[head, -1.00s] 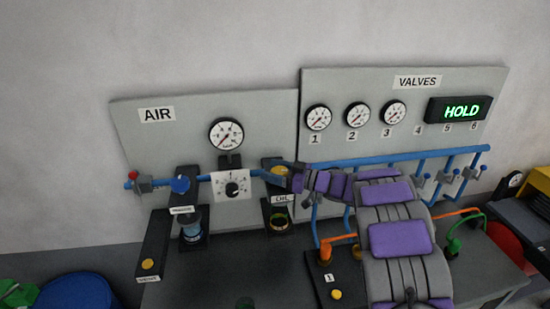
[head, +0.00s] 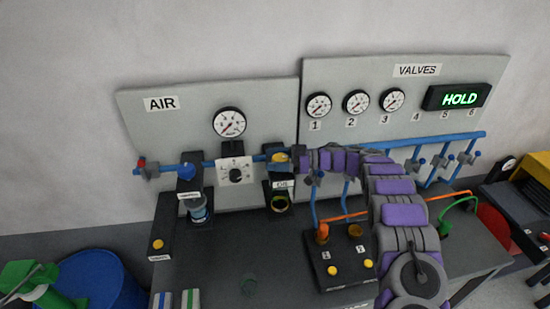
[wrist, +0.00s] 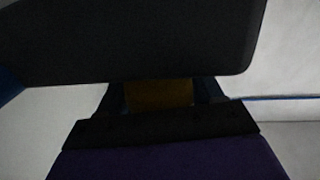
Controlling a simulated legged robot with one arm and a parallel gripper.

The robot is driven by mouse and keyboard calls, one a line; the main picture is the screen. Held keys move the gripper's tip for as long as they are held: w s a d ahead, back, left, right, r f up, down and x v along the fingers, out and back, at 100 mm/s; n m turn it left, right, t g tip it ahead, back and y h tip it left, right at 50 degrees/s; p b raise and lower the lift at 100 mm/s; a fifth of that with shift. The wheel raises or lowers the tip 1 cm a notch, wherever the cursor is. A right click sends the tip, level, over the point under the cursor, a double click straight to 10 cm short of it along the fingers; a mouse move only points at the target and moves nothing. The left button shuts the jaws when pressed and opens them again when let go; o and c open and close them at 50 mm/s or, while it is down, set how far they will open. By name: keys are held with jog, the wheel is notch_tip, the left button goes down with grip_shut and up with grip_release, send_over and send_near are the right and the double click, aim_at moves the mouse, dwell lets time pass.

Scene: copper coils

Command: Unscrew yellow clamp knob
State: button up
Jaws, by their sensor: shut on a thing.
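The yellow clamp knob (head: 280,157) sits on the blue air pipe above the OIL label (head: 284,184). My gripper (head: 289,157) reaches it from the right at the end of my purple and grey arm. It is shut on the knob. In the wrist view the knob shows as a dim yellow-brown patch (wrist: 160,95) between the dark gripper parts. Much of the knob is hidden there, and the view is dark.
The AIR gauge (head: 230,122) and a white dial (head: 236,172) are left of the knob. The oil cup (head: 280,203) hangs below. A black box with yellow buttons (head: 333,271) stands on the bench under my arm. The wall above the panels is clear.

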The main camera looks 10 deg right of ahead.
dwell(0.5)
jog(key=o, duration=1)
jog(key=shift+w+d, duration=0.15)
jog(key=shift+c, duration=0.2)
